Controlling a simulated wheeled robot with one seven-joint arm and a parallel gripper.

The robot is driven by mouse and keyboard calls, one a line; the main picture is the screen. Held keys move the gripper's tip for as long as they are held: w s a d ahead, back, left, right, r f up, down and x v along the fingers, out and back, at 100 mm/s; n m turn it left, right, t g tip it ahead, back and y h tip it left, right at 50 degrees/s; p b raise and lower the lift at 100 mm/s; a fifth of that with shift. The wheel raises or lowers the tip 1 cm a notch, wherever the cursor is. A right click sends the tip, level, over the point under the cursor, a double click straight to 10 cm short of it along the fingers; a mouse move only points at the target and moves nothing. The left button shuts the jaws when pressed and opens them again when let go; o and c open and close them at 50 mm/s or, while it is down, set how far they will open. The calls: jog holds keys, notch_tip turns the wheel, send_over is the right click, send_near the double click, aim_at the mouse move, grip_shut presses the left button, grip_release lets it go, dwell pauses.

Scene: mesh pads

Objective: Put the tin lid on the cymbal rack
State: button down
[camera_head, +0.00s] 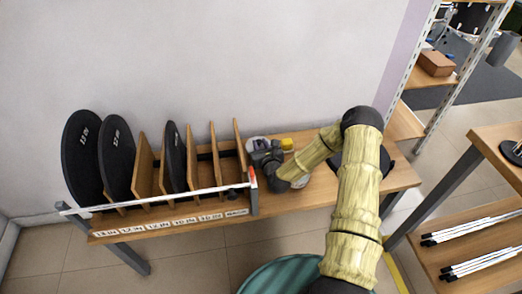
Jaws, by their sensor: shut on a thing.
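The cymbal rack (145,165) is a row of upright wooden dividers on a wooden table at the left, with size labels along its front. Black round pads stand in some slots: two large ones (80,160) at the left end and a narrower one (174,155) further right. The slots toward the right end look empty. My gripper (268,160) is just right of the rack's right end, low over the table. It is shut on a pale round thing, apparently the tin lid (256,143), mostly hidden behind the gripper; only parts of its pale edge show.
A white rail with a red-tipped end post (252,178) runs along the rack's front. A dark disc (398,163) lies on the table behind my arm. A green ribbed round container (275,275) stands on the floor in front. Shelving (480,180) stands at the right.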

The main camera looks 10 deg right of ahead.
jog(key=shift+f, duration=1.25)
jog(key=shift+f+b, duration=0.1)
jog(key=shift+b, duration=0.2)
jog(key=c, duration=1.2)
grip_release()
jog(key=shift+c, duration=0.2)
jog(key=shift+s+r, duration=0.1)
jog(key=shift+r, duration=0.1)
jog(key=p+v, duration=0.3)
jog(key=v, duration=0.9)
